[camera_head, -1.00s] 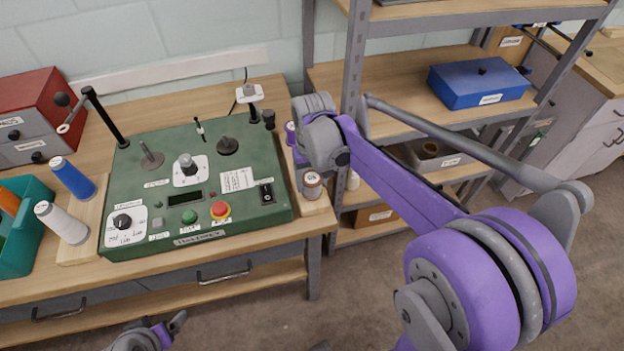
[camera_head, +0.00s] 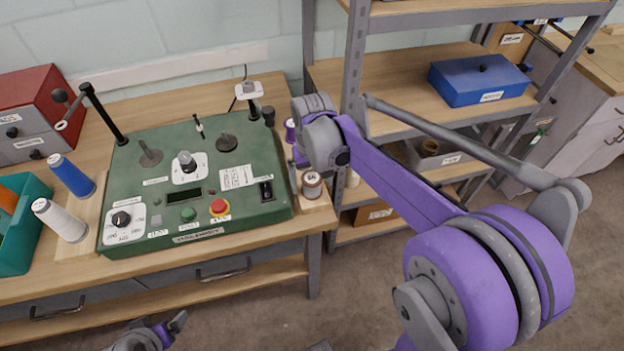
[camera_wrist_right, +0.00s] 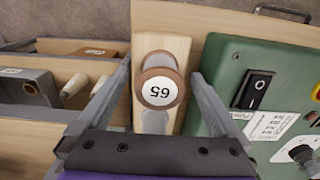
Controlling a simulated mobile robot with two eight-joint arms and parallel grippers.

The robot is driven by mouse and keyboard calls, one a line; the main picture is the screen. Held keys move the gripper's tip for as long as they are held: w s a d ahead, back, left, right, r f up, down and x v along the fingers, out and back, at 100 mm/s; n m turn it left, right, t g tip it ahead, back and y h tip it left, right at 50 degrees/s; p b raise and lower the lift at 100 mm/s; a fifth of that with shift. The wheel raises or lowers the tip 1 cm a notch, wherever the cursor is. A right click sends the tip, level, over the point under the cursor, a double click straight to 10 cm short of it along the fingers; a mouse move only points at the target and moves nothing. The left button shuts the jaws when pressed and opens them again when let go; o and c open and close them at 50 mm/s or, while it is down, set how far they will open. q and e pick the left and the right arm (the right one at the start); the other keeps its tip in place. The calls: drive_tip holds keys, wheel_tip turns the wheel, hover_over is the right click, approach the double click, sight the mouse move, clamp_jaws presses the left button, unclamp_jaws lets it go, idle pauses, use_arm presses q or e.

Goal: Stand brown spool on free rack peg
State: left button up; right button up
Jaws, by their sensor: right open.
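The brown spool (camera_head: 312,184) stands on a pale wooden board at the right end of the green machine. In the right wrist view its round end, with a white label (camera_wrist_right: 160,91), faces the camera. My right gripper (camera_wrist_right: 160,75) is open, with one finger on each side of the spool and gaps between. In the head view the right gripper (camera_head: 299,168) is partly hidden by its own wrist. A purple spool (camera_head: 290,130) is just behind it. My left gripper (camera_head: 160,335) is cut off at the bottom edge. I cannot make out a free peg.
The green machine (camera_head: 150,220) fills the bench beside the spool. A teal bin (camera_head: 38,240) and red cabinet (camera_head: 30,105) are farther left. Metal shelving (camera_head: 355,60) stands close right.

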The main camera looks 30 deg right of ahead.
wheel_tip(320, 180, up, 11)
drive_tip(key=shift+f+p, duration=0.1)
drive_tip(key=shift+p, duration=0.3)
drive_tip(key=s+a+f+n+t, duration=0.1)
drive_tip(key=s+a+f+t, duration=0.1)
drive_tip(key=s+f, duration=0.3)
drive_tip(key=s+a+f+n+t, duration=0.1)
drive_tip(key=s+a+f+t, duration=0.2)
drive_tip(key=s+f, duration=0.3)
drive_tip(key=s+a, duration=0.1)
drive_tip(key=s, duration=0.3)
drive_tip(key=shift+s+a+f+n, duration=0.15)
drive_tip(key=shift+a+f+n, duration=0.05)
drive_tip(key=shift+a+n, duration=0.15)
